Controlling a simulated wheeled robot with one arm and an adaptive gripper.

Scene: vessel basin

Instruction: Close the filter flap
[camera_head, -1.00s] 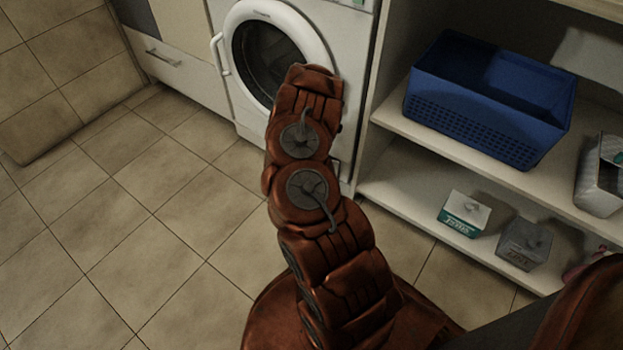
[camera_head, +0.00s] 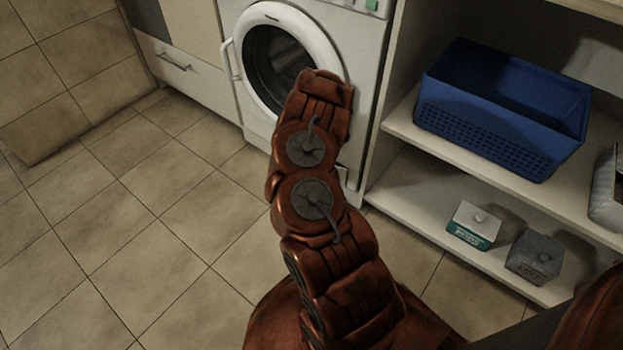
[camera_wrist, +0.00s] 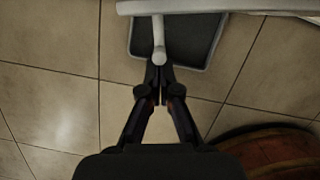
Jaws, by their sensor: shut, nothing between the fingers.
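The flap (camera_wrist: 200,45) shows in the wrist view as a dark panel with a pale rim, standing out over the floor below a pale edge at the top. A pale rounded peg (camera_wrist: 158,33) hangs in front of it. My gripper (camera_wrist: 158,72) is shut and empty, its fingertips at the lower left of the panel, close to the peg's end. I cannot tell whether they touch. In the head view the washing machine (camera_head: 368,55) stands at the back, and my arm hides most of its lower front and my gripper.
The round door (camera_head: 335,50) of the machine looks shut. To the right is a shelf (camera_head: 400,120) with a blue basket (camera_head: 500,125) above and two small boxes, one white and green (camera_head: 474,226) and one grey (camera_head: 534,257), below. The tiled floor (camera_head: 150,240) at left is clear.

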